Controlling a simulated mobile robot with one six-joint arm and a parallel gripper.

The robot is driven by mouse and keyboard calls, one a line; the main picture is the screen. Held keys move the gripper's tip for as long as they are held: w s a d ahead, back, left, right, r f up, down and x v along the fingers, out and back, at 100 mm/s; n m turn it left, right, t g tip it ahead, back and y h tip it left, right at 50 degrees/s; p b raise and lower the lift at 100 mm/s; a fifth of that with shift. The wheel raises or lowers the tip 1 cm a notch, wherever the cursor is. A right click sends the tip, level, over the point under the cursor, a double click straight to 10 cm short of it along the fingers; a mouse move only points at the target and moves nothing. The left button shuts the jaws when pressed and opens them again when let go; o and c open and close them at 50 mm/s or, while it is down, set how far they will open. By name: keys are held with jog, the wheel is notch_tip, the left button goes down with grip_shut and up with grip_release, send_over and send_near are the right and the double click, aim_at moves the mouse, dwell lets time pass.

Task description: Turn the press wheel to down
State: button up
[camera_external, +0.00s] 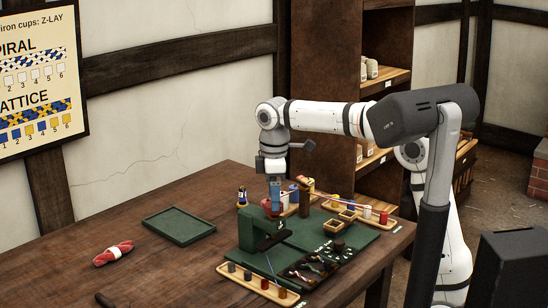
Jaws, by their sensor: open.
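A green press (247,232) stands on the green mat on the wooden table. A small red part on top of it, which looks like the press wheel (266,204), is mostly hidden by my gripper. My gripper (275,208) points straight down over the press top, with its blue-grey fingers at the red part. It is open. I cannot tell whether the fingers touch the wheel or stand around it. The wheel's turn position is too small and too covered to read.
A wooden rack with coloured spools (262,283) lies in front of the press. A dark tray (312,268) with small pieces lies to its right. Small wooden boxes (337,226) and more spools (367,212) stand behind.

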jog(key=shift+f, duration=1)
jog(key=shift+c, duration=0.4)
jog(key=c, duration=0.9)
